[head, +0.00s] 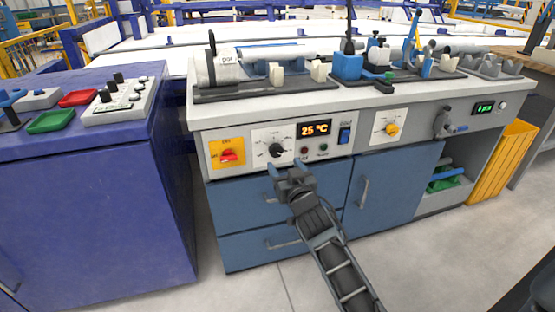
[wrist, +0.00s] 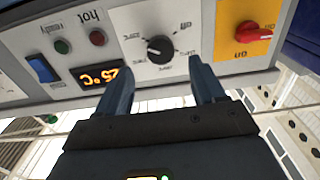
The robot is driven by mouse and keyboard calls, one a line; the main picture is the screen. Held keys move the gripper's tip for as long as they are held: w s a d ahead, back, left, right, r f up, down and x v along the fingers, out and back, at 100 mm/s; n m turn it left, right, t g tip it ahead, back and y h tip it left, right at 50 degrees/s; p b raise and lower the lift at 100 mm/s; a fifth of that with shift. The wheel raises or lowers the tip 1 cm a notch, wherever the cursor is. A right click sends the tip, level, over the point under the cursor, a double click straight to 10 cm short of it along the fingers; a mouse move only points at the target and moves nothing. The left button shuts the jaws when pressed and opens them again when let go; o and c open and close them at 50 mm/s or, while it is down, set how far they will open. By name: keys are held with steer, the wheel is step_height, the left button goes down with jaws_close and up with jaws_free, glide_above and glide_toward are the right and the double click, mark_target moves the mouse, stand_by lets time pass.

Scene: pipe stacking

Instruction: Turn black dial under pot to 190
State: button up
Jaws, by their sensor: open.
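The orange display (head: 315,129) right of the dial reads 25 °C. My gripper (head: 288,166) is open and empty, in front of the panel and slightly below the dial. In the wrist view its two blue fingers (wrist: 160,68) are spread to either side below the dial, apart from it. The dial's scale numbers are too small to read.
A red switch on a yellow plate (head: 227,156) is left of the dial; a blue rocker switch (head: 344,135) is right of the display. Small red and green buttons are below the display. Blue drawers (head: 250,206) are underneath. A yellow knob (head: 392,129) is farther right.

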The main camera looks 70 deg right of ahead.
mark_target(277, 153)
steer(key=x, duration=0.7)
steer(key=shift+w, duration=0.15)
steer(key=shift+c, duration=0.2)
steer(key=c, duration=1)
steer(key=shift+n, duration=0.4)
steer(key=n+p, duration=0.1)
steer(key=n, duration=0.4)
steer(key=shift+r+n, duration=0.1)
steer(key=shift+n, duration=0.2)
steer(key=n+p, duration=0.1)
steer(key=n, duration=0.4)
steer(key=shift+n, duration=0.4)
